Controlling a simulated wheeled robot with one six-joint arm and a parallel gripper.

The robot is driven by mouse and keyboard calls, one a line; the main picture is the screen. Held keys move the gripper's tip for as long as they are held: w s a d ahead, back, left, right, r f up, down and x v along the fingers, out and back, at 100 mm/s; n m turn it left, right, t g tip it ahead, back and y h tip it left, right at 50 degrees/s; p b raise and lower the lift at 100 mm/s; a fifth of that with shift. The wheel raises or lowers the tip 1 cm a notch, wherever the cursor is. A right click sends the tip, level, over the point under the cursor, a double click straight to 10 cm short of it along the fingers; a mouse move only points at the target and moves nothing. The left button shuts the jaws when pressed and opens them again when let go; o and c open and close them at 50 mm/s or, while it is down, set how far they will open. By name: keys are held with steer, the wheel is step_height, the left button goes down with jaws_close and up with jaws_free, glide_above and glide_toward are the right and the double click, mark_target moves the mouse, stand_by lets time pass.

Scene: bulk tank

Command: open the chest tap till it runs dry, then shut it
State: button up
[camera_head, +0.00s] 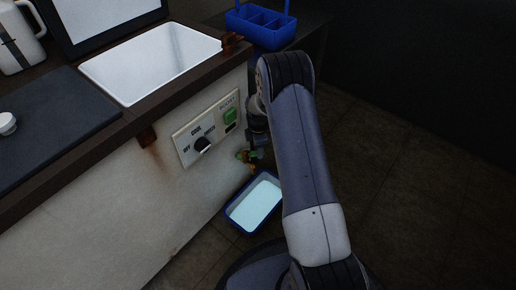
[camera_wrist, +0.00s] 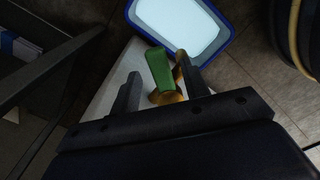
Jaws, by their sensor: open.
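The chest tap (camera_head: 244,155) is a small brass tap with a green lever, low on the chest's front. In the wrist view its green lever (camera_wrist: 160,69) stands between the fingers of my gripper (camera_wrist: 160,86), with brass parts of the tap close to the right finger. My gripper (camera_head: 257,148) is open around the lever; I cannot tell whether a finger touches it. A blue-rimmed tray (camera_head: 237,226) with a pale, flat filling sits on the floor below the tap. Its rim (camera_wrist: 133,25) also shows in the wrist view. I see no clear stream from the spout.
The white chest (camera_head: 110,210) has a panel (camera_head: 186,155) with a black dial and a green switch above the tap. Its lid (camera_head: 105,20) is open over a white basin (camera_head: 150,65). A blue caddy (camera_head: 262,38) stands behind. Floor at right is clear.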

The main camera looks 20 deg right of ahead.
step_height(320, 180, up, 10)
steer(key=p, duration=0.3)
steer(key=shift+f, duration=0.15)
steer(key=shift+c, duration=0.4)
